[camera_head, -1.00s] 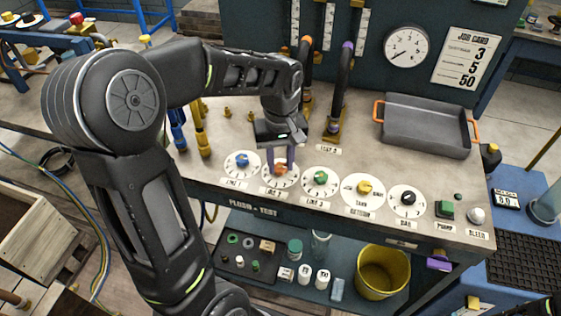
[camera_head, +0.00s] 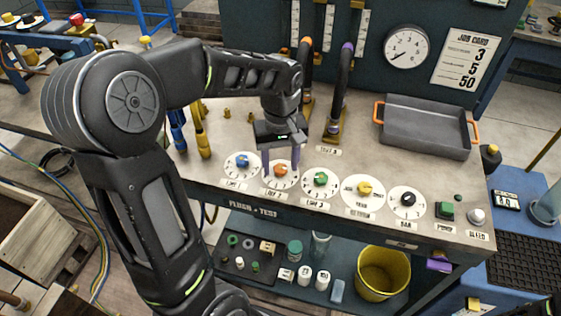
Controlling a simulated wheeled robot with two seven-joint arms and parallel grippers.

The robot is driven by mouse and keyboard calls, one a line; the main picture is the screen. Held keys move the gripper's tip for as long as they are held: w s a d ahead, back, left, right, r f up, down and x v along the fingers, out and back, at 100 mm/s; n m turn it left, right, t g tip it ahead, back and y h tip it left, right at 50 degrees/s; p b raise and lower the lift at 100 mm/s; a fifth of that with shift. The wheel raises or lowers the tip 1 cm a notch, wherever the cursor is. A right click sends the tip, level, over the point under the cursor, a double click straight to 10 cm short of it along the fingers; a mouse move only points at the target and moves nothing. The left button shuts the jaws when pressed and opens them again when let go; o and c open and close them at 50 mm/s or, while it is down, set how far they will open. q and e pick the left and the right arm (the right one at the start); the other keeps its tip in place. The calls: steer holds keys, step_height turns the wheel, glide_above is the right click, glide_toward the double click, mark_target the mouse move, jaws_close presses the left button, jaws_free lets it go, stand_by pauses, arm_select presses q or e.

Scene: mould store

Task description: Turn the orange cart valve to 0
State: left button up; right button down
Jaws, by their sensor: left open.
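The orange valve knob (camera_head: 280,170) sits on a white round dial, second from the left in the row along the front of the bench top. Its pointer and dial marks are too small to read. My left gripper (camera_head: 281,168) is directly above it, pointing down. Its two purple fingers are apart, one on each side of the knob, and hold nothing. I cannot tell whether a finger touches the knob. My right gripper is not in view.
A blue knob (camera_head: 242,161) and a green knob (camera_head: 320,179) flank the orange one closely. A yellow knob (camera_head: 364,188) and a black knob (camera_head: 408,199) follow to the right. Hoses stand behind, near a grey tray (camera_head: 425,135). A yellow bucket (camera_head: 383,272) is below.

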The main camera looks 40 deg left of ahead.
mark_target(280, 167)
arm_select(q)
step_height(280, 167, up, 8)
steer(key=shift+f, duration=0.1)
stand_by(0.4)
stand_by(0.4)
